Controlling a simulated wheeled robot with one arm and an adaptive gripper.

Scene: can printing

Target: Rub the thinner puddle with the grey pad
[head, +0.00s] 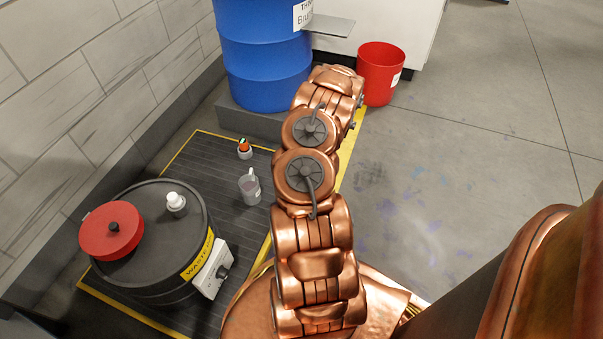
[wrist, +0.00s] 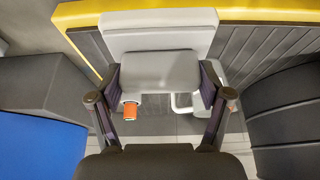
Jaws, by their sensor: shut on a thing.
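My gripper (wrist: 160,80) is shut on a pale grey block, which I take for the grey pad (wrist: 160,68). It sits between the two dark fingertips in the wrist view. A wider pale grey plate shows just beyond it; I cannot tell if the two are joined. In the head view my arm hides the gripper and pad. No thinner puddle is clearly distinguishable in either view. The floor right of my arm has scattered blue and purple stains (head: 432,225) and a dark smudge (head: 371,172).
A ribbed mat (head: 205,160) with yellow edges holds a black waste drum (head: 150,275) with a red lid (head: 111,231), a beaker (head: 249,187) and an orange-topped bottle (head: 244,148). A blue drum (head: 262,60) and red bucket (head: 379,73) stand behind. The right floor is open.

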